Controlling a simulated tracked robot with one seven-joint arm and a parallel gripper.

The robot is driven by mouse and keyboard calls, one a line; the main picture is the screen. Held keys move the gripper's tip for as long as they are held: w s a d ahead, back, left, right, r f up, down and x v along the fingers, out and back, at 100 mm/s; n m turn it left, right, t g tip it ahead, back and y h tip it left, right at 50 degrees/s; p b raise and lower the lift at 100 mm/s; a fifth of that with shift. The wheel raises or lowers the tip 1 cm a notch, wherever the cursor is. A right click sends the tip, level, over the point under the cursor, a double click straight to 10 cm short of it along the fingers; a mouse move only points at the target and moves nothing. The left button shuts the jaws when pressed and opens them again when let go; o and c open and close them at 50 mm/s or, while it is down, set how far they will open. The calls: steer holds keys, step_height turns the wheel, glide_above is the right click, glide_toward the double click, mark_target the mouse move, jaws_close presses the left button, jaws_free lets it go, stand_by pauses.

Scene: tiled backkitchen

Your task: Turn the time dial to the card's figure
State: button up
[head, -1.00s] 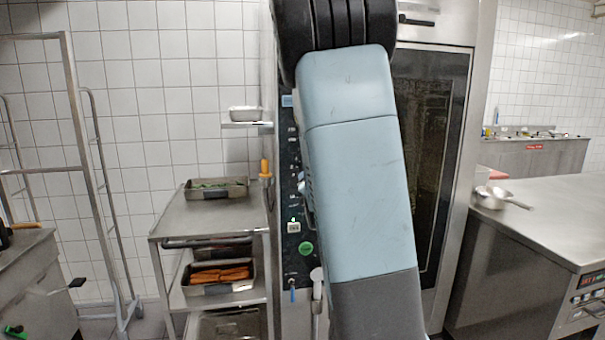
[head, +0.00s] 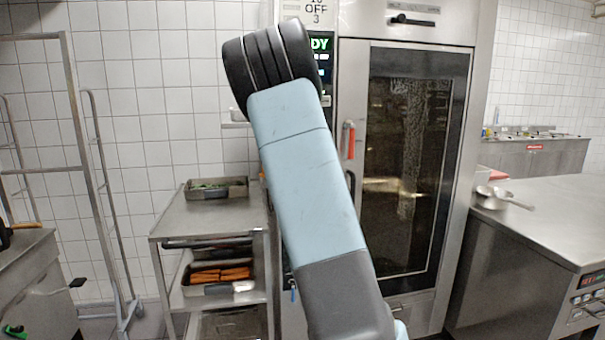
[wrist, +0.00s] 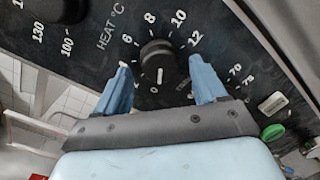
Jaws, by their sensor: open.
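The time dial (wrist: 160,66) is a black round knob on the dark panel in the wrist view. Its white mark points down towards the 0 of a printed ring that runs past 6, 8, 10 and 12. My gripper (wrist: 158,63) is open, with one blue finger on each side of the knob; I cannot tell whether they touch it. In the head view my arm hides the gripper and the dial. A white card (head: 317,12) at the top edge reads "OFF" and "3", with a line above them cut off.
A heat knob (wrist: 58,8) lies at upper left and a green button (wrist: 273,132) at lower right in the wrist view. The oven door (head: 405,160) is shut, with a red-handled item (head: 348,140) on its left edge. A steel trolley (head: 205,222) stands left, a counter (head: 560,215) right.

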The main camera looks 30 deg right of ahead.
steer(key=shift+x, duration=1.25)
steer(key=shift+r, duration=0.1)
